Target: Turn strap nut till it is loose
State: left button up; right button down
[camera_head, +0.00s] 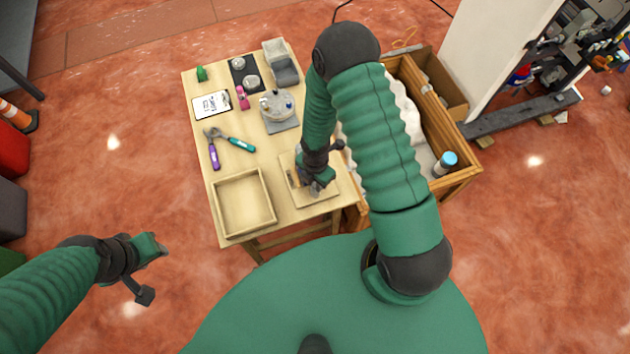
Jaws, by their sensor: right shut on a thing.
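My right gripper (318,184) reaches down to a light wooden board (322,197) at the table's near right corner. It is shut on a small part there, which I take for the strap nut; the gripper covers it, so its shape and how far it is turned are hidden. A small orange-brown piece (293,178) shows beside the gripper on the board. The strap itself cannot be made out. My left gripper (148,268) hangs over the floor, left of the table and away from everything; whether its fingers are apart is unclear.
A wooden crate (462,179) with a blue-capped bottle (446,163) stands close on the right.

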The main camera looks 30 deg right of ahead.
jog(key=c, duration=1.4)
grip_release()
jog(key=shift+w+r, duration=0.1)
jog(key=shift+w, duration=0.15)
jog(key=shift+o, duration=0.6)
jog(key=shift+s, duration=0.1)
notch_tip(320, 180, up, 17)
jog(key=p, duration=0.3)
jog(key=shift+f+p, duration=0.2)
jog(key=shift+p, duration=0.15)
jog(key=shift+d, duration=0.1)
